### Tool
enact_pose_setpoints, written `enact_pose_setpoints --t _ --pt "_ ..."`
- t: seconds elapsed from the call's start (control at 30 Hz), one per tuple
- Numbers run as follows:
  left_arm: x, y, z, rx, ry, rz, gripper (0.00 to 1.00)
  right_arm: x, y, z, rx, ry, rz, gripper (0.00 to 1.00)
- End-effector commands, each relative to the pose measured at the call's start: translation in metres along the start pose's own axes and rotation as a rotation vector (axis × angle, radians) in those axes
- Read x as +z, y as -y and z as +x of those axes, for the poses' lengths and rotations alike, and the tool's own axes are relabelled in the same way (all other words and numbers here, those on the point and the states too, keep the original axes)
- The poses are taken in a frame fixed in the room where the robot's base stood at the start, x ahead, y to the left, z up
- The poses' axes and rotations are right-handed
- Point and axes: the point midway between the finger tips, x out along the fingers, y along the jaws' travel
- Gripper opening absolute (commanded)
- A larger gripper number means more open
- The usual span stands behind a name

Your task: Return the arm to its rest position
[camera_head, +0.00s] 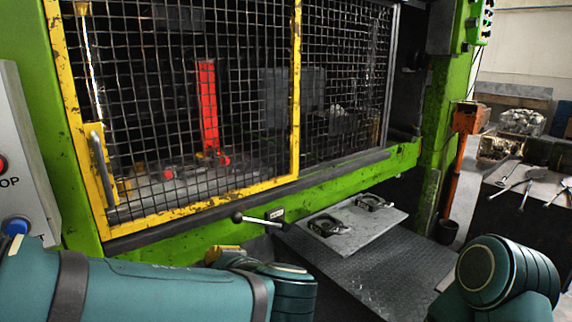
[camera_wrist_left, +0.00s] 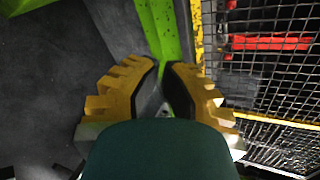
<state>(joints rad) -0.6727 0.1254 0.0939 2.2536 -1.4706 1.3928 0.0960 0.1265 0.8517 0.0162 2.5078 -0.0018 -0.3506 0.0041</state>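My left arm reaches in from the lower left of the head view, in front of the green press. Only a small yellow part of my left gripper (camera_head: 228,252) shows behind the arm, just below the press's lower beam. In the left wrist view my left gripper (camera_wrist_left: 163,80) shows two yellow fingers with dark pads. A narrow gap separates them, with nothing held in it. A joint of my right arm (camera_head: 505,278) shows at the lower right of the head view. My right gripper is out of view.
The green press (camera_head: 345,180) has a yellow-framed mesh guard (camera_head: 298,90). A lever (camera_head: 258,219) and a plate (camera_head: 350,240) with two dark metal pieces stick out below. A control box (camera_head: 25,150) stands at left. A table (camera_head: 510,205) with tools stands at right.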

Motion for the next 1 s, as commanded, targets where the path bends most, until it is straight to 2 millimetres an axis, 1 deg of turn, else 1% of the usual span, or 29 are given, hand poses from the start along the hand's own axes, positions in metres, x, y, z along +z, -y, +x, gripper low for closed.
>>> enact_pose_setpoints --t 0.03,0.07,0.1,0.17,0.2,0.27,0.3,0.37,0.4,0.47,0.5,0.57,0.6,0.7,0.83,0.9,1.0 --pt "-0.014 -0.03 0.017 0.107 -0.029 0.028 0.0 0.0 0.0 0.0 0.0 0.0 0.0 0.0" --pt "-0.022 -0.047 0.025 0.171 -0.05 0.037 0.0 0.0 0.0 0.0 0.0 0.0 0.0 0.0" --pt "-0.032 -0.071 0.034 0.26 -0.078 0.043 0.0 0.0 0.0 0.0 0.0 0.001 0.0 0.0" --pt "-0.045 -0.109 0.046 0.4 -0.119 0.039 0.0 0.001 0.0 0.0 0.0 0.001 0.001 0.0" --pt "-0.054 -0.135 0.051 0.498 -0.145 0.025 0.0 0.001 -0.001 0.0 0.001 0.001 0.001 0.0" --pt "-0.066 -0.175 0.057 0.651 -0.182 -0.012 0.0 0.001 -0.001 0.0 0.001 0.001 0.001 0.0" --pt "-0.074 -0.202 0.058 0.757 -0.204 -0.051 0.0 0.001 -0.001 0.0 0.001 0.001 0.001 0.0" --pt "-0.086 -0.239 0.057 0.909 -0.232 -0.128 0.0 0.001 -0.001 0.0 0.001 0.001 0.001 0.0" --pt "-0.093 -0.26 0.056 1.004 -0.246 -0.194 0.0 0.0 -0.001 0.0 0.001 0.001 0.001 0.0" --pt "-0.104 -0.289 0.053 1.135 -0.255 -0.307 0.0 0.0 -0.001 0.0 0.001 0.001 0.001 0.0" --pt "-0.111 -0.305 0.052 1.213 -0.254 -0.393 0.0 0.0 -0.001 0.0 0.001 0.001 0.001 0.0" --pt "-0.12 -0.326 0.052 1.313 -0.242 -0.537 0.0 0.001 -0.001 0.0 0.001 0.001 0.001 0.0" --pt "-0.126 -0.339 0.053 1.367 -0.226 -0.639 0.0 0.001 -0.001 0.0 0.001 0.001 0.001 0.0" --pt "-0.136 -0.365 0.063 1.455 -0.161 -0.901 0.0 0.001 -0.001 0.0 0.001 0.001 0.001 0.0" --pt "-0.138 -0.391 0.082 1.472 -0.047 -1.194 0.0 0.001 -0.001 0.0 0.001 0.001 0.001 0.0" --pt "-0.135 -0.402 0.092 1.454 0.01 -1.306 0.0 0.001 -0.001 0.0 0.001 0.001 0.001 0.0" --pt "-0.131 -0.412 0.102 1.426 0.067 -1.405 0.0 0.001 -0.001 0.0 0.001 0.001 0.001 0.0"
